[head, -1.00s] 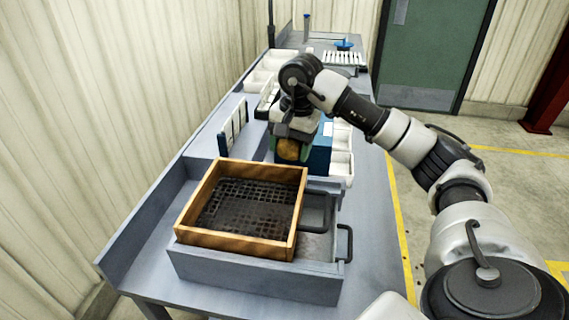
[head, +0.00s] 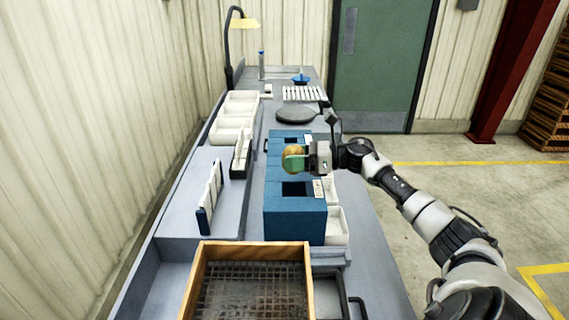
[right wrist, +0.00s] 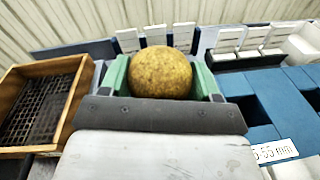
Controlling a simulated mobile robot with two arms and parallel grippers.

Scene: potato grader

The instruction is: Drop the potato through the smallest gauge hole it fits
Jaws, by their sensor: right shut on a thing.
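My right gripper (head: 295,160) is shut on a round yellow-brown potato (head: 292,155). It holds the potato above the blue gauge box (head: 295,225), around its middle. In the right wrist view the potato (right wrist: 160,73) sits between the two green finger pads. The gauge box has a dark square hole (head: 297,188) nearer to me; the potato and gripper partly cover the box top beyond it. In the right wrist view a white label (right wrist: 275,150) reads "5-55 mm", its start cut off. My left gripper is out of view.
A wooden crate with a mesh bottom (head: 250,246) stands in front of the gauge box. White bins (head: 337,226) line the box's right side. More white trays (head: 235,118) and a card rack (head: 210,197) stand to the left. A dark round disc (head: 297,115) lies behind.

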